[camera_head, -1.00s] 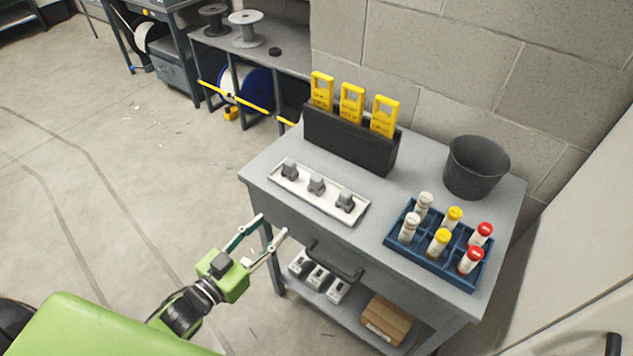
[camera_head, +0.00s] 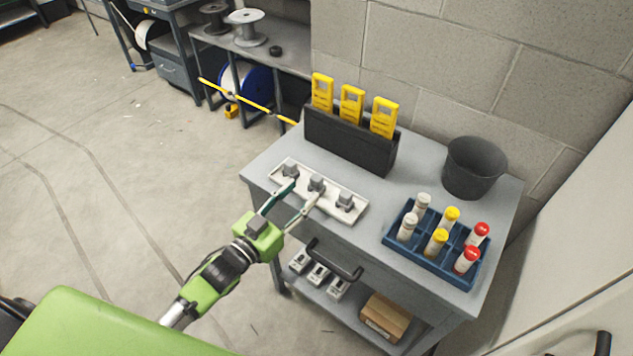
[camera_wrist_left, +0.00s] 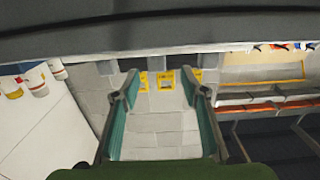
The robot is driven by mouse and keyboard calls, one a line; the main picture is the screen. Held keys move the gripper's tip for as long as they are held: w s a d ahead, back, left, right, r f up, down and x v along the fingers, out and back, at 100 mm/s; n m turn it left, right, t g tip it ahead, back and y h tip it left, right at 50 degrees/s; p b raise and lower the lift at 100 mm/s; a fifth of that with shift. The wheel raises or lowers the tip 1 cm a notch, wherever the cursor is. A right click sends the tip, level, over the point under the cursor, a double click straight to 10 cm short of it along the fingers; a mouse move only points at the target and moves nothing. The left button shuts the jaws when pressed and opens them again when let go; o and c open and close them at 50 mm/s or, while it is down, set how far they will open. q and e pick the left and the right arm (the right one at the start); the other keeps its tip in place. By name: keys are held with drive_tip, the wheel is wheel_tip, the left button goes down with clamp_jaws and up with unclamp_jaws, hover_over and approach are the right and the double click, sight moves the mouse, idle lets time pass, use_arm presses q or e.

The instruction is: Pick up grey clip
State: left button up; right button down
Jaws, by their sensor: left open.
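Three grey clips stand in a row on a white tray (camera_head: 331,192) on the cart top: a left clip (camera_head: 290,169), a middle clip (camera_head: 316,182) and a right clip (camera_head: 345,200). My left gripper (camera_head: 305,189) is open, with its fingertips over the tray's near edge, close to the left and middle clips. Whether a fingertip touches a clip cannot be told. The left wrist view shows the two spread fingers (camera_wrist_left: 162,100) with no clip visible between them. My right gripper is not in view.
On the grey cart (camera_head: 380,212) stand a black holder (camera_head: 345,143) with yellow devices, a dark bucket (camera_head: 474,168) and a blue rack (camera_head: 430,262) of capped vials. A dark handle (camera_head: 335,262) sticks out at the cart's front. A cardboard box (camera_head: 385,317) lies on the lower shelf.

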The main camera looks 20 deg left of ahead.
sight(314, 183)
use_arm(q)
drive_tip(key=x, duration=0.2)
drive_tip(key=p+x, duration=0.1)
drive_tip(key=x, duration=0.1)
drive_tip(key=shift+w+d, duration=0.1)
drive_tip(key=shift+d, duration=0.25)
clamp_jaws()
drive_tip(key=shift+r, duration=0.15)
